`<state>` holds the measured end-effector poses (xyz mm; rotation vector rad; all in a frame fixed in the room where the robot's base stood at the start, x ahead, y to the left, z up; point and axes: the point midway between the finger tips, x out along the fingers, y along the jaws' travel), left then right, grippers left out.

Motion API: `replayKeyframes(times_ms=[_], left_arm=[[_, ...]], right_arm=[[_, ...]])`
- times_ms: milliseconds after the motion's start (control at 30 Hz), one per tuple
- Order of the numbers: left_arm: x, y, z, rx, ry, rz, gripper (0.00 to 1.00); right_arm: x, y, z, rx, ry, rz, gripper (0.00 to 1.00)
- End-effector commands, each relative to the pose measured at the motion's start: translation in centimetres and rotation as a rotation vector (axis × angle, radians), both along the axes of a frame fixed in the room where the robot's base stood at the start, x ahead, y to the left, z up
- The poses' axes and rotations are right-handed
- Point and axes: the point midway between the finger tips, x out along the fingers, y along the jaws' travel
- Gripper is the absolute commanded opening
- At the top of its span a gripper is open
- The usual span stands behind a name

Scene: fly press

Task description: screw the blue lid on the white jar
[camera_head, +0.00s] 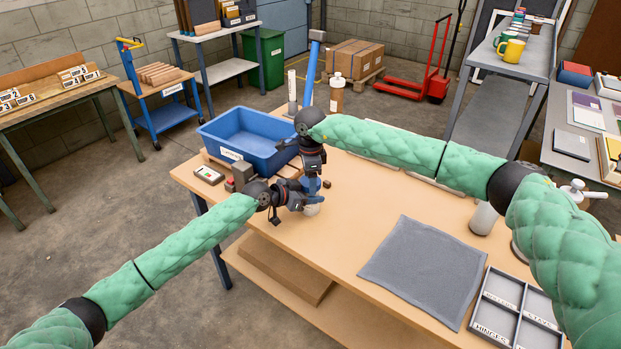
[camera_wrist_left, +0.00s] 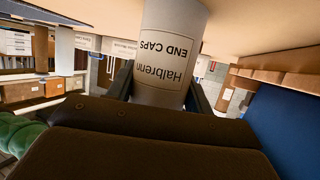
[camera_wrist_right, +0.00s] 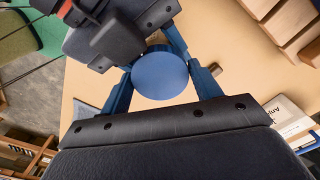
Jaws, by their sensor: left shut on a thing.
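The white jar (camera_head: 312,209) stands near the left end of the table; its "Halbrenn END CAPS" label shows upside down in the left wrist view (camera_wrist_left: 165,60). My left gripper (camera_head: 303,196) is shut around the jar from the side. The round blue lid (camera_wrist_right: 160,75) shows from above in the right wrist view, over the jar; its seating on the rim is hidden. My right gripper (camera_wrist_right: 163,88) points down from above, with one finger on each side of the lid. Whether these fingers press on it is unclear.
A blue bin (camera_head: 250,140) stands behind the grippers, and a small device (camera_head: 208,175) lies to their left. A grey mat (camera_head: 424,268) and a divided tray (camera_head: 512,312) lie to the right.

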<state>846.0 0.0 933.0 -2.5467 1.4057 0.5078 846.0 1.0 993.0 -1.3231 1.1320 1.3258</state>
Motion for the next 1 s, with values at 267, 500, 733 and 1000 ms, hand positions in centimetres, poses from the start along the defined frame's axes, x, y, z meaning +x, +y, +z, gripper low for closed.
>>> replayKeyframes(times_ms=[267,500,733,1000], left_arm=[[-0.06,-0.06,0.02,0.000,0.000,-0.001,0.00],[-0.08,-0.08,0.02,0.000,0.000,-0.002,0.00],[-0.09,-0.10,0.01,0.000,0.000,-0.002,0.00],[-0.05,-0.05,0.01,0.000,0.000,-0.001,0.00]], right_arm=[[0.07,-0.03,0.04,0.000,-0.001,-0.001,0.33],[0.09,-0.05,0.04,0.000,-0.002,-0.082,0.33],[0.10,-0.06,0.06,0.000,-0.002,-0.091,0.72],[0.05,-0.02,0.03,0.000,-0.001,-0.090,0.85]])
